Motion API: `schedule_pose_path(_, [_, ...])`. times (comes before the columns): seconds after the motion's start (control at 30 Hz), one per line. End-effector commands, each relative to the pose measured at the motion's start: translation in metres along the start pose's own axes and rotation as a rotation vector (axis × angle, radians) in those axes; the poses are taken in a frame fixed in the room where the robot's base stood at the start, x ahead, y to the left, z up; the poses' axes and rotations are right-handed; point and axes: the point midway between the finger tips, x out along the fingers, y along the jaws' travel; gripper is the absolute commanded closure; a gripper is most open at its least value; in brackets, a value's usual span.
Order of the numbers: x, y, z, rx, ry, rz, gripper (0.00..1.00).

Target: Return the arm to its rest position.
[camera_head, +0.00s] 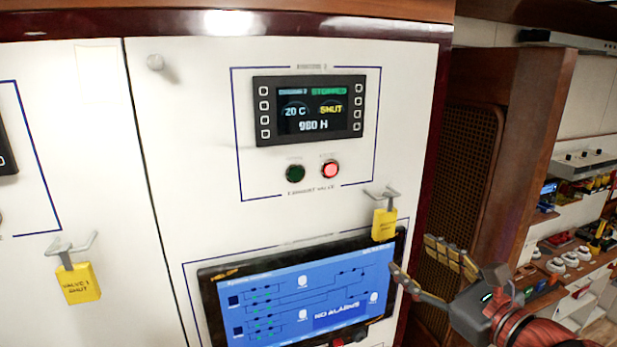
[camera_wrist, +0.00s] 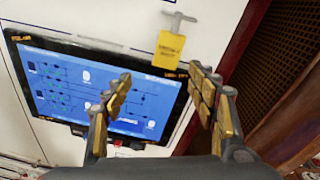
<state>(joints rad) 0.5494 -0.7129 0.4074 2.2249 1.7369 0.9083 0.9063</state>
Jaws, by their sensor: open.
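My gripper (camera_head: 425,268) is at the lower right in the head view, in front of the right edge of the white panel. Its two yellow-padded fingers are spread apart with nothing between them. In the wrist view my gripper (camera_wrist: 160,105) is also open and empty. Beyond its fingers are the blue-screen display (camera_wrist: 65,85) and a yellow tag (camera_wrist: 168,50) hanging from a grey hook. In the head view this yellow tag (camera_head: 384,225) hangs just above and left of the fingers, apart from them.
The display (camera_head: 300,300) reads "NO ALARMS". Above it, a small screen (camera_head: 312,108) reads "SHUT", with a green button (camera_head: 295,173) and lit red button (camera_head: 330,169) below. Another yellow tag (camera_head: 78,284) hangs left. A wooden partition (camera_head: 530,150) and cluttered shelves (camera_head: 585,230) stand right.

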Motion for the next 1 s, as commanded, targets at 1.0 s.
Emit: schedule_pose_path(1.0, [-0.135,0.172,-0.377,-2.146,0.342,1.314,0.42])
